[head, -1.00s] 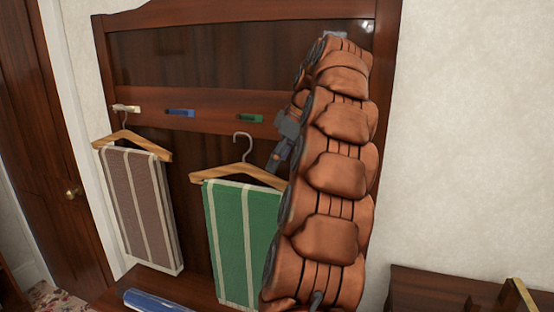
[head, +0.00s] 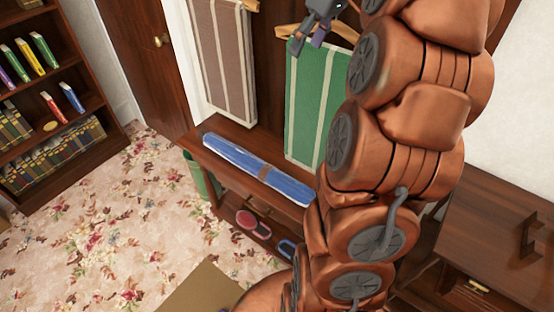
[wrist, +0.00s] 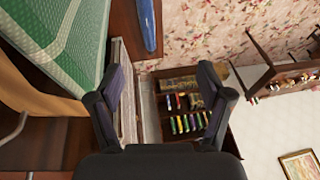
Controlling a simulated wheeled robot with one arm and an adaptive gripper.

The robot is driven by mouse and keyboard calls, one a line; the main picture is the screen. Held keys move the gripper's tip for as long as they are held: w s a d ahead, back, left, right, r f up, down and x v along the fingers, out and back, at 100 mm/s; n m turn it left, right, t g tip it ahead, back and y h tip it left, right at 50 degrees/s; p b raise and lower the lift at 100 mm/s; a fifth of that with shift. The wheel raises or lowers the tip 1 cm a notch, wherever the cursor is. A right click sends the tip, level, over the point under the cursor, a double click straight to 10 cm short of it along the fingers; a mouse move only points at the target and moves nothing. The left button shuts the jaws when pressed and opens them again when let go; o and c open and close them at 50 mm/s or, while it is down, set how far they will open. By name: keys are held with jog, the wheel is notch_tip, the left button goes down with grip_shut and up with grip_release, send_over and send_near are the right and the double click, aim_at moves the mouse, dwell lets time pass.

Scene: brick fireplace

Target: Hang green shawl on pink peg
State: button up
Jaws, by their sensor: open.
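The green shawl with pale stripes (head: 305,115) hangs folded over a wooden hanger (head: 290,31) above the bench, against the dark panel. It also fills the upper left of the wrist view (wrist: 60,40), with the hanger wood (wrist: 25,80) and a pale metal hook (wrist: 14,128) at the left edge. My gripper (head: 308,42) is open just in front of the hanger. In the wrist view nothing is between its fingers (wrist: 160,75). My arm hides the shawl's right side in the head view. The pink peg is not in view now.
A brown striped shawl (head: 222,60) hangs to the left. A bookcase (head: 45,100) stands at far left, a wooden cabinet (head: 500,230) at right. The flowered floor (head: 150,200) is open at left.

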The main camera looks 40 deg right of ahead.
jog(key=s+a+f+g, duration=0.1)
jog(key=s+a+f, duration=0.25)
jog(key=a, duration=0.55)
jog(key=s+a+f+g, duration=0.25)
jog(key=a+f, duration=0.25)
jog(key=a, duration=0.5)
jog(key=s+a+f+m, duration=0.1)
jog(key=s+a+f, duration=0.1)
jog(key=s, duration=0.3)
jog(key=s+a+f+m+g+h, duration=0.1)
jog(key=s+a+f, duration=0.1)
jog(key=s+f, duration=0.3)
jog(key=s+a+f+h, duration=0.1)
jog(key=s+a+f, duration=0.2)
jog(key=s, duration=0.4)
jog(key=shift+f+m, duration=0.4)
jog(key=shift+f, duration=0.3)
